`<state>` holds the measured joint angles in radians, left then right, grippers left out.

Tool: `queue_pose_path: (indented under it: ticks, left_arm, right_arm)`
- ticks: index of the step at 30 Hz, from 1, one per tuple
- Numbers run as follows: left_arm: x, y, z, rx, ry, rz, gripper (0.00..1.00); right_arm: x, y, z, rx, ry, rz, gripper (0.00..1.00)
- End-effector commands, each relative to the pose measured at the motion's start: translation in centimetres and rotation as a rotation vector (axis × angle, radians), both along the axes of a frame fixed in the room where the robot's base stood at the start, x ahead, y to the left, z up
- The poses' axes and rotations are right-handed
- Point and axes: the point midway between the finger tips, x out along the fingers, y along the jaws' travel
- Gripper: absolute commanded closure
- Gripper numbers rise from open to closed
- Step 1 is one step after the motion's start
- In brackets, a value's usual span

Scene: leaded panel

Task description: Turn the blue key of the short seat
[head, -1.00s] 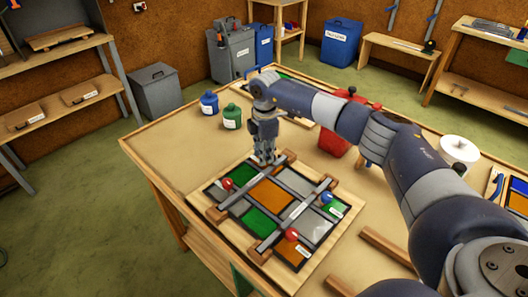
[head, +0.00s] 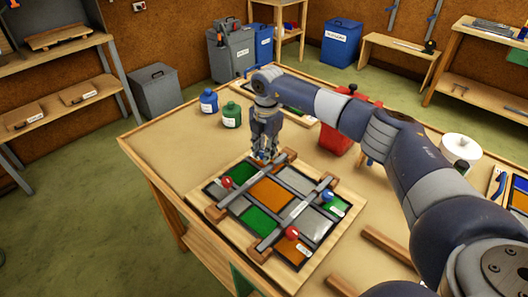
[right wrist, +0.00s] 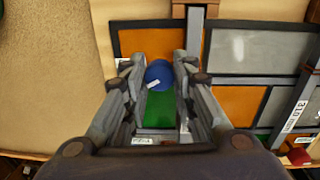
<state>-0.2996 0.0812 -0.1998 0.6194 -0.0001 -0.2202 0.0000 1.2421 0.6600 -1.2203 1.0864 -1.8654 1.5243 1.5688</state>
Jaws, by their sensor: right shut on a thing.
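The leaded panel (head: 270,189) of green, orange and grey panes lies on a board on the table, crossed by bars. My right gripper (head: 264,155) points down at its far edge. In the right wrist view the gripper (right wrist: 160,80) is shut on a round blue key (right wrist: 158,74) with a small white label. A green pane shows below the key, between the fingers. A second blue key (head: 327,196) sits at the panel's right side. I cannot read which seat each belongs to. My left gripper is not in view.
Red keys stand at the panel's left (head: 227,182) and near side (head: 292,233). A blue jar (head: 209,102) and a green jar (head: 232,117) stand behind, left of my arm. A red container (head: 336,137) is behind the arm. The table's left part is clear.

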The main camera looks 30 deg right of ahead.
Motion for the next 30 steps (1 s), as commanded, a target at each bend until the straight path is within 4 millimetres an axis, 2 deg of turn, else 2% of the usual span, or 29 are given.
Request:
queue_pose_path:
  ticks: [30]
  left_arm:
    - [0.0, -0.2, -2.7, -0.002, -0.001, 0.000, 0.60]
  right_arm:
    - [0.3, -0.1, 0.2, -0.001, -0.006, 0.965, 0.99]
